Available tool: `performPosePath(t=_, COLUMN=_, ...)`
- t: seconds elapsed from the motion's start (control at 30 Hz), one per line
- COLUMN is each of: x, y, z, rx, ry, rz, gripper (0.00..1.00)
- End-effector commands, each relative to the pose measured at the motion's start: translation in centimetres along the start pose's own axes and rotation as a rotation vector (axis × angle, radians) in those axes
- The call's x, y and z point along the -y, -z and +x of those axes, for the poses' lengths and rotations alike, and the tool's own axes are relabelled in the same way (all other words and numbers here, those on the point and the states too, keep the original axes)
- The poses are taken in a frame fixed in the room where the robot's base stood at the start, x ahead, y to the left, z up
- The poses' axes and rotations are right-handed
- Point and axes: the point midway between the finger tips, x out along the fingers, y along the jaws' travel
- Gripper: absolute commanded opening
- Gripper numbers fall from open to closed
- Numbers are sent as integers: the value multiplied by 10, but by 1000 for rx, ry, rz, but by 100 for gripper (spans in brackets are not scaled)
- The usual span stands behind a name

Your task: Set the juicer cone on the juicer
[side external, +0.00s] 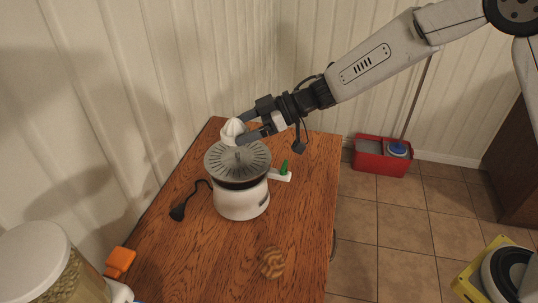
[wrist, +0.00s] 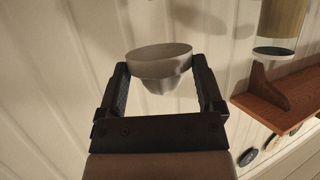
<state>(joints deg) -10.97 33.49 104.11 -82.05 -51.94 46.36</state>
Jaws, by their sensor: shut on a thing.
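The white juicer cone (side external: 233,129) is between the fingers of my gripper (side external: 245,125) in the side view. My gripper is shut on it and holds it just behind and above the juicer's top. In the wrist view the cone (wrist: 160,66) sits between the two fingertips of my gripper (wrist: 162,80), its wide rim away from the palm. The juicer (side external: 241,200) stands upright on the table, with a white base and a grey slotted strainer (side external: 222,160) on top. A short spindle (side external: 238,155) rises from the strainer's middle. In the side view, a finger partly hides the cone.
The wooden table (side external: 185,250) holds a black plug (side external: 178,212), a striped round piece (side external: 272,263), an orange object (side external: 120,260), and a large jar (side external: 45,265) at front left. A small green item (side external: 284,167) is right of the juicer. The wall is close behind.

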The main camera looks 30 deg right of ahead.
Motion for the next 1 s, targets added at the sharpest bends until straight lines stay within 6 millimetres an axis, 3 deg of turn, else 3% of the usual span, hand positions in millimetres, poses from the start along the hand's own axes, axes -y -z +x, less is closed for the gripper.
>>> performPosePath(t=0.5, x=0, y=-35, z=14, rx=0, ry=0, rz=1, gripper=26)
performPosePath(t=1.0, x=0, y=-41, z=17, rx=0, ry=0, rz=0, gripper=26)
